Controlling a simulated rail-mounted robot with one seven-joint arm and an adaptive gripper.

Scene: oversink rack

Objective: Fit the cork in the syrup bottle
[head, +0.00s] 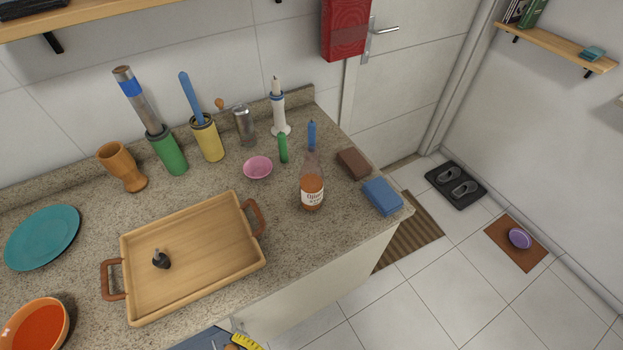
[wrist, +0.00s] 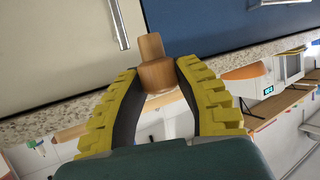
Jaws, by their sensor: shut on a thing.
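The syrup bottle (head: 312,192), clear with amber contents and a white label, stands upright on the counter, right of the tray. Its narrow neck shows no cork in it; a blue stick-like thing stands behind it. My gripper (wrist: 157,76) has yellow ribbed fingers shut on the cork (wrist: 152,48), a tan stepped piece with a narrower end pointing away from the gripper. In the head view only a bit of a yellow finger (head: 246,342) shows at the bottom edge, below the counter's front edge and well apart from the bottle.
A wooden tray (head: 185,291) with a small dark object (head: 160,259) lies left of the bottle. Counter in front of the bottle is clear.

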